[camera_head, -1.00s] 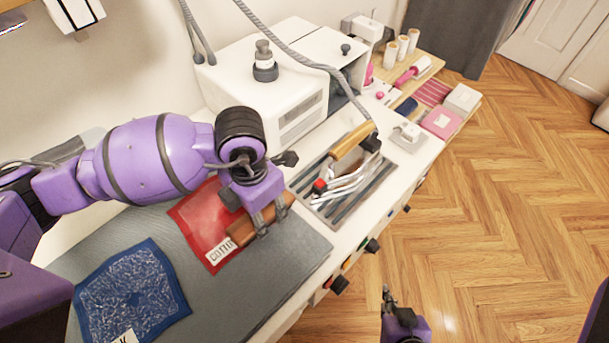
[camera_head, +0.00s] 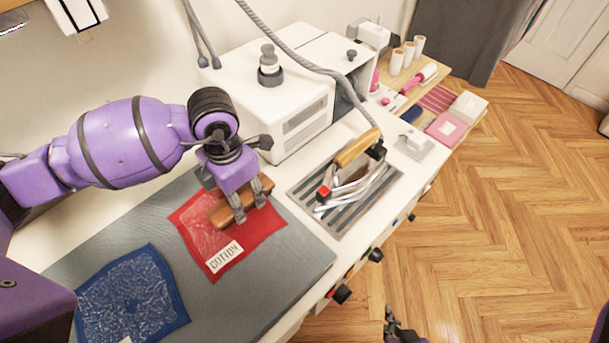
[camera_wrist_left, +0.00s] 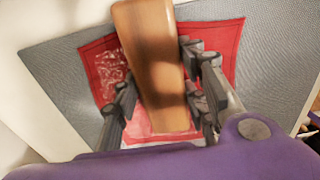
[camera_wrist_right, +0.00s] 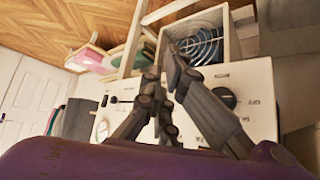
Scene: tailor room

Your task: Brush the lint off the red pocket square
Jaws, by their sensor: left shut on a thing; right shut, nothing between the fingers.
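The red pocket square (camera_head: 215,255) lies flat on the grey mat, with a white "COTTON" label at its near edge. It also shows in the left wrist view (camera_wrist_left: 221,38), with whitish lint marks on its left part. My left gripper (camera_head: 249,207) is shut on a wooden brush (camera_head: 224,213), its brown back turned up. The brush is over the middle of the red square; I cannot tell whether its bristles touch the cloth. My right gripper (camera_wrist_right: 167,80) is shut and empty, low beside the front of the table (camera_head: 397,318).
A blue cloth (camera_head: 130,295) with white lines lies on the grey mat (camera_head: 260,308) to the left. An iron (camera_head: 352,178) rests on a striped stand right of the mat. A white machine (camera_head: 285,95) stands behind.

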